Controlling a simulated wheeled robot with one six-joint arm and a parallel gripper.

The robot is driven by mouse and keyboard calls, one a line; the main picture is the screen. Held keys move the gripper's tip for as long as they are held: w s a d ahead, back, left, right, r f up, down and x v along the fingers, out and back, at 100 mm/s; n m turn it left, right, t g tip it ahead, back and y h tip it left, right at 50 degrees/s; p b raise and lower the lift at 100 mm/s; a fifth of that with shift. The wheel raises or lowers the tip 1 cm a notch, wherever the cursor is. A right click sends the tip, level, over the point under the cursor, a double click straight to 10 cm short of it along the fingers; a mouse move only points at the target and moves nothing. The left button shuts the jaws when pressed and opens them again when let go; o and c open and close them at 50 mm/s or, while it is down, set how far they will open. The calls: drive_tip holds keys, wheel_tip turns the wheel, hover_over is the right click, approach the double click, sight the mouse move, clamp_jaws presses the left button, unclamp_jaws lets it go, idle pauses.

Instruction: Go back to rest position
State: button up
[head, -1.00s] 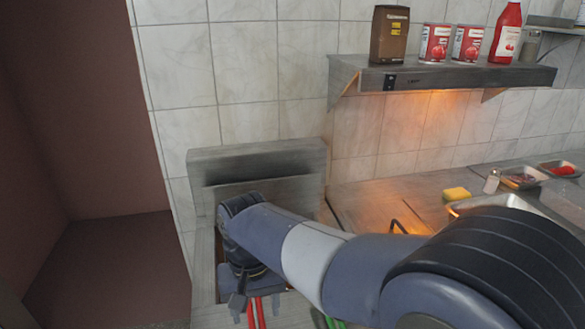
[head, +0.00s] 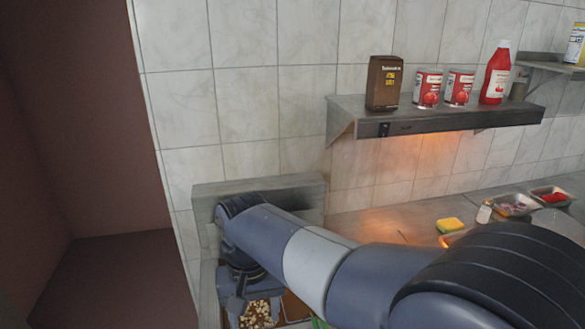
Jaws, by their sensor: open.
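My gripper (head: 255,305) is at the lower left of the head view, at the end of my arm, pointing down. Its fingers show only partly, and it looks open with nothing seen held. Below and around it is an area with small pale and brown pieces (head: 258,314), partly hidden by my gripper. My arm covers much of the lower middle and right.
A steel wall shelf (head: 440,120) holds a brown box (head: 384,82), two red cans and a red bottle (head: 495,72). On the counter (head: 365,222) are a yellow sponge (head: 450,225), a shaker (head: 484,212) and small trays. A steel back panel (head: 207,197) stands behind my gripper.

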drive_tip(key=shift+r+p, duration=0.9)
drive_tip(key=shift+r, duration=0.55)
